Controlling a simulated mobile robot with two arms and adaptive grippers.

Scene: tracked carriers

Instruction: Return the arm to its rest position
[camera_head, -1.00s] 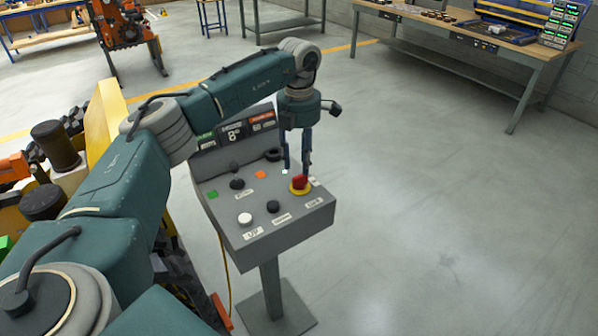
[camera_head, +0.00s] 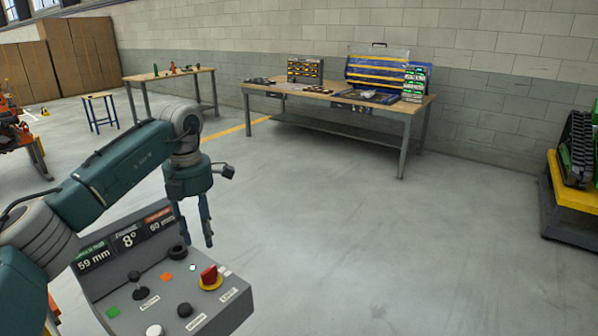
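My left arm (camera_head: 115,172) reaches in from the left, bent at the elbow, with its wrist pointing down. My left gripper (camera_head: 197,238) hangs over the far right part of a grey control console (camera_head: 225,314). Its two thin fingers are apart with nothing visible between them. The fingertips appear above and behind the red button (camera_head: 209,275) on its yellow base, apart from it. My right gripper is not in view.
The console also carries a black joystick (camera_head: 137,285), knobs and small displays reading 59 mm, 8° and 60 mm. A workbench (camera_head: 400,112) stands at the back. A green tracked machine (camera_head: 580,150) is on a yellow-topped stand at right. The middle floor is clear.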

